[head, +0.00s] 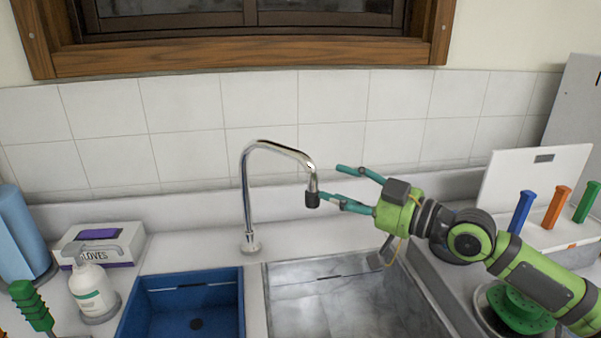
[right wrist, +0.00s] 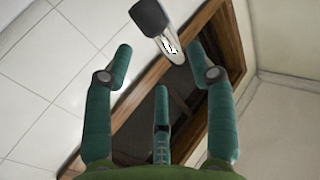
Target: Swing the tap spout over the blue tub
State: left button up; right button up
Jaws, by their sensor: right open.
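The chrome tap spout (head: 272,145) rises from its base between the two basins and curves to the right. Its dark nozzle (head: 312,199) hangs over the back left part of the grey basin. The blue tub (head: 195,305) is to the left of the tap base. My right gripper (head: 345,185) is open just right of the nozzle, its fingers pointing left towards it. In the right wrist view the dark nozzle (right wrist: 148,16) shows ahead, near the opening between the spread fingers (right wrist: 160,75). I cannot tell whether a finger touches it. My left gripper is not in view.
The grey basin (head: 340,300) lies right of the blue tub. A white pump bottle (head: 92,288) and a gloves box (head: 103,248) stand at the left. A white rack with coloured handles (head: 558,205) stands at the right. The tiled wall (head: 185,105) is behind the tap.

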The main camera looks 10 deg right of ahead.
aim_at(315, 180)
jog(key=p+x, duration=0.2)
jog(key=x, duration=0.1)
jog(key=p+x, duration=0.1)
jog(key=x, duration=0.1)
jog(key=shift+a+r, duration=0.1)
jog(key=shift+r, duration=0.15)
jog(key=shift+w+a+f, duration=0.1)
jog(key=shift+w+a, duration=0.15)
grip_shut()
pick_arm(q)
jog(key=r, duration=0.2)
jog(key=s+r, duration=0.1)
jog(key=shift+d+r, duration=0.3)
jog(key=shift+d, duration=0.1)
